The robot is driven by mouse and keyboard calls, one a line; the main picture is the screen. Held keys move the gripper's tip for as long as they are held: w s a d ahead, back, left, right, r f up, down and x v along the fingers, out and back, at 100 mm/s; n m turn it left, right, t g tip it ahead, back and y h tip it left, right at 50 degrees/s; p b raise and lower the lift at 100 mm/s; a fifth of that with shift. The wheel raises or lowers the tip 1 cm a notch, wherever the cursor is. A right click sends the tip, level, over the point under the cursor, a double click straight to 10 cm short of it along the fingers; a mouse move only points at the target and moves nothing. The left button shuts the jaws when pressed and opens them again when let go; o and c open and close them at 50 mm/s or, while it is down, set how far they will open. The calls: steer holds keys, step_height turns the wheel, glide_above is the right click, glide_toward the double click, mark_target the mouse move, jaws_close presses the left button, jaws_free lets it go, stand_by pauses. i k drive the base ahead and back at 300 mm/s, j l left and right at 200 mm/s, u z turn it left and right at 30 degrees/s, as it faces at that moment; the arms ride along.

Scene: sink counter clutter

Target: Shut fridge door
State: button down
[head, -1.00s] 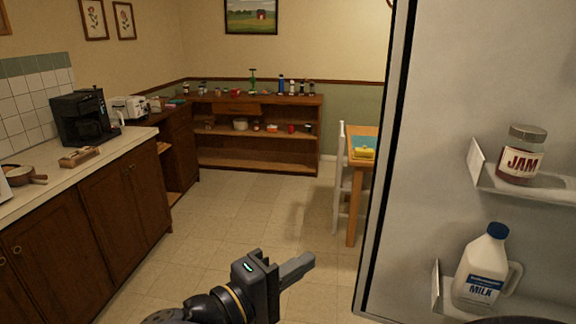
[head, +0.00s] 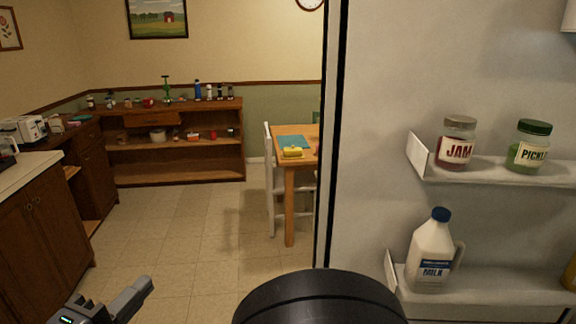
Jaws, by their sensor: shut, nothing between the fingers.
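The open fridge door (head: 375,130) fills the right side of the head view, its inner side facing me. Its dark edge stands upright just right of the middle. Door shelves hold a jam jar (head: 457,143), a pickle jar (head: 529,146) and a milk jug (head: 433,252). My gripper (head: 140,292) is at the bottom left, shut and empty, over the floor. It is well to the left of the door and apart from it. The fridge body is not in view.
A wooden counter cabinet (head: 40,235) stands at the left. A low wooden shelf unit (head: 180,150) lines the back wall. A table (head: 297,150) and white chair (head: 269,190) stand beyond the door edge. The tiled floor (head: 195,225) between is clear.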

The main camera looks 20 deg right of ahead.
mark_target(392, 71)
steer(key=i+j+z, duration=0.15)
steer(key=z, duration=0.2)
steer(key=i+j+z, duration=0.1)
steer(key=z, duration=0.3)
steer(key=i+j+z, duration=0.1)
steer(key=j+z, duration=0.25)
steer(key=l, duration=0.1)
